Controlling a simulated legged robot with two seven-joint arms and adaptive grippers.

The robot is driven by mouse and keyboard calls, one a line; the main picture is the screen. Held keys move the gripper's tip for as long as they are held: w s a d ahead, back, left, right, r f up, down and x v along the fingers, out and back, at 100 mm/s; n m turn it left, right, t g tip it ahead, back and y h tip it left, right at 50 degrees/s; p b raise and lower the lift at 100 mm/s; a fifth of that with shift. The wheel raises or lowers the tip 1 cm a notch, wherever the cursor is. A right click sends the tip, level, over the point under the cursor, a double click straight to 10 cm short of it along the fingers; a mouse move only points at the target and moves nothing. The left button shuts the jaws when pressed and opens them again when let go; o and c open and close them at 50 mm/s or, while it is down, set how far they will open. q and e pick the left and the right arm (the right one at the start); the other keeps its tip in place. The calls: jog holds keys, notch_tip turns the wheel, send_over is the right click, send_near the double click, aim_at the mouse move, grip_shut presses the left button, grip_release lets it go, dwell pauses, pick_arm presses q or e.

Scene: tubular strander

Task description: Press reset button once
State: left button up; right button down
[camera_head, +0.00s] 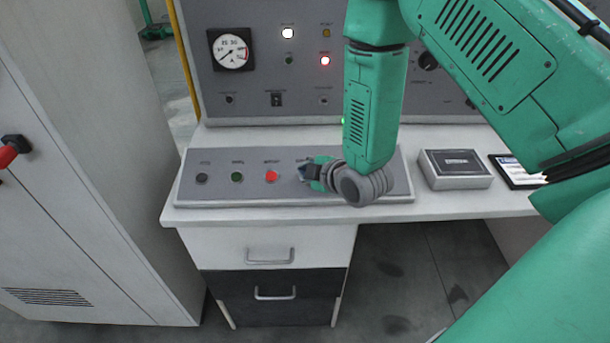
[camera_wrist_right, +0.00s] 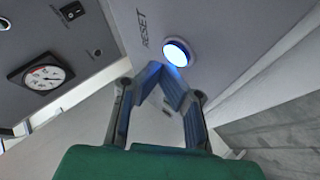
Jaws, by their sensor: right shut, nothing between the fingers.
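The reset button (camera_wrist_right: 177,52) is round, lit blue-white, with the word RESET printed beside it, in the right wrist view. In the head view it is not visible, and my right gripper covers that part of the desk panel (camera_head: 226,196). My right gripper (camera_head: 307,173) is low over the panel, to the right of the red button. In the wrist view the blue fingers of my right gripper (camera_wrist_right: 162,72) are shut and empty, with their tips close beside the button. I cannot tell whether they touch it. My left gripper is out of view.
The panel also has a black button (camera_head: 202,178), a green button (camera_head: 237,177) and a red button (camera_head: 271,176). An upright panel with a gauge (camera_head: 231,50) and lamps stands behind. A grey box (camera_head: 455,168) and a tablet (camera_head: 515,170) lie to the right.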

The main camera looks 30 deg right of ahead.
jog(key=shift+d+f, duration=0.1)
jog(key=shift+d, duration=0.15)
jog(key=shift+w+f+b, duration=0.1)
jog(key=shift+f+b, duration=0.25)
dwell(0.5)
dwell(0.3)
jog(key=shift+s+r+p, duration=0.25)
jog(key=shift+r+p, duration=0.5)
jog(key=shift+r, duration=0.05)
jog(key=r+p, duration=0.2)
jog(key=r, duration=0.1)
jog(key=s+r+p, duration=0.1)
jog(key=r+p, duration=0.1)
jog(key=shift+a, duration=0.3)
jog(key=shift+f, duration=0.1)
dwell(0.4)
